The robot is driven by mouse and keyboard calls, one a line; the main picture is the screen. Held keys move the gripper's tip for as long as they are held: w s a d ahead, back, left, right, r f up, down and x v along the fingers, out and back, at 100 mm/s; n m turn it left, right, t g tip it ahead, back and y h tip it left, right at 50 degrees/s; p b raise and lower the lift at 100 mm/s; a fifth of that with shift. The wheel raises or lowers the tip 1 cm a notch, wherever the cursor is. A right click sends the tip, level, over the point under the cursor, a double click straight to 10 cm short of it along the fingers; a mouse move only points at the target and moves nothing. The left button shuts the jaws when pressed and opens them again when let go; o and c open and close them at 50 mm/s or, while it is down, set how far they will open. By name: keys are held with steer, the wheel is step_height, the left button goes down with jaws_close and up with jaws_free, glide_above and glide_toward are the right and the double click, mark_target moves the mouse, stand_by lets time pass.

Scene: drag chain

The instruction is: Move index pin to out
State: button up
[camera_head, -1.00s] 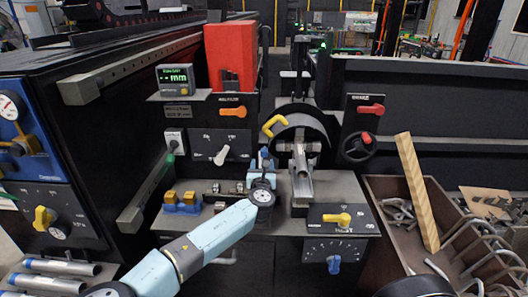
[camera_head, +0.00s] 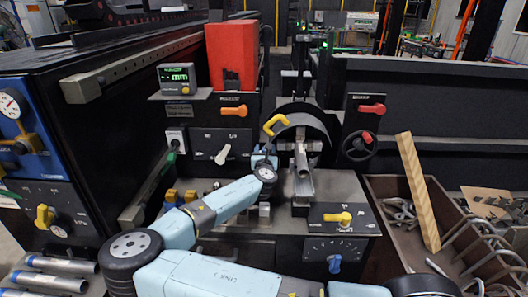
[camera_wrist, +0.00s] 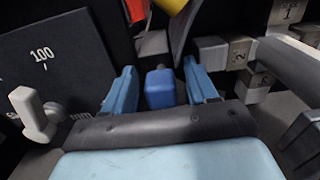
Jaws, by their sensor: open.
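A blue knob (camera_wrist: 160,90), which looks like the index pin's handle, stands between my gripper's fingers in the wrist view. No label on it is legible. My gripper (camera_wrist: 160,70) is open, with one blue finger on each side of the knob and narrow gaps that look clear. In the head view my gripper (camera_head: 263,157) is at the machine front, just left of the round chuck opening and below the yellow handle (camera_head: 274,124). My wrist mostly hides the knob there, and the pin's shaft and hole are hidden.
A panel with a white lever (camera_wrist: 35,115) and "100" marking is close on the left in the wrist view. Numbered metal blocks (camera_wrist: 238,55) are close on the right. In the head view a metal bar (camera_head: 303,183) sticks out right of my gripper.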

jaws_close()
stand_by(0.4)
steer(key=shift+s+f, duration=0.1)
steer(key=shift+s, duration=1.15)
jaws_free()
steer(key=shift+s, duration=0.1)
steer(key=s, duration=1.3)
steer(key=shift+s+a, duration=0.25)
steer(key=shift+s, duration=0.15)
